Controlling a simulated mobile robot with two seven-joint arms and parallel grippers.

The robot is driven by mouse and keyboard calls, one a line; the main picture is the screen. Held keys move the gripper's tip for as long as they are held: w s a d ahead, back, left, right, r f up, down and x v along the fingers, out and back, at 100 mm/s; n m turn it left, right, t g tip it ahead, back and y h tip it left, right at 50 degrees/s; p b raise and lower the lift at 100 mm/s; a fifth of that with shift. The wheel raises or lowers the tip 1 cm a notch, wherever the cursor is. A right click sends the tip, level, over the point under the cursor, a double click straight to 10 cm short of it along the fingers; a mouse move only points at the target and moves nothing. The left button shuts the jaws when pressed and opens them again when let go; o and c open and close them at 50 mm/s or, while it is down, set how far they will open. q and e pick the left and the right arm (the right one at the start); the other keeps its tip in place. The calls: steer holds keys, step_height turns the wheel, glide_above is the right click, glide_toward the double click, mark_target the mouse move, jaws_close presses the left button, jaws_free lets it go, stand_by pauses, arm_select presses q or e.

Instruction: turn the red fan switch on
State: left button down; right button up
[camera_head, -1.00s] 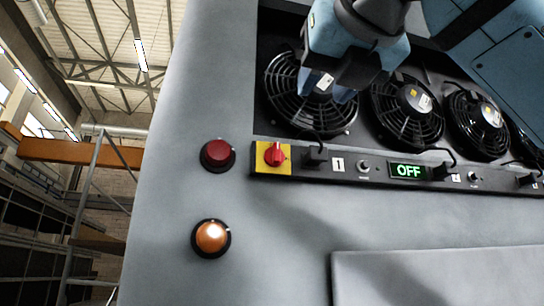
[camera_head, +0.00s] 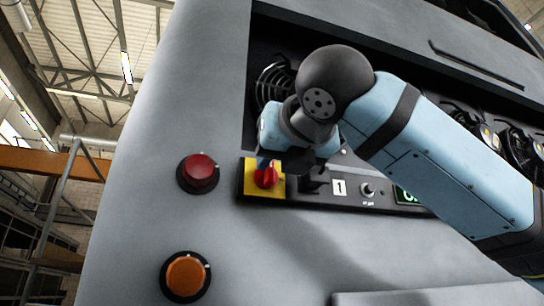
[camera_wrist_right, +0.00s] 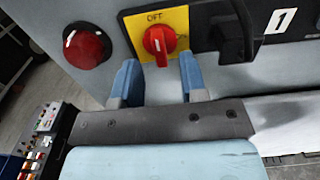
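The red fan switch (camera_head: 266,177) is a rotary knob on a yellow plate (camera_head: 249,184), at the left end of a dark strip. In the right wrist view the knob (camera_wrist_right: 158,42) has a white line pointing roughly up, toward the plate's "OFF" lettering. My right gripper (camera_wrist_right: 158,78) is open, its blue fingers apart just below the knob in that view, with nothing between them. In the head view the right gripper (camera_head: 268,160) is at the knob's upper edge, its fingers partly hidden. I cannot tell whether it touches the knob. My left gripper is not in view.
A red dome button (camera_head: 198,172) is left of the plate, and an orange lamp (camera_head: 186,276) is below it. A black connector (camera_head: 316,180) is just right of the switch.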

mark_target(271, 168)
steer(key=shift+p+x, duration=0.3)
steer(key=shift+x, duration=0.9)
steer(key=shift+w+a, duration=0.2)
steer(key=shift+w, duration=0.25)
jaws_close()
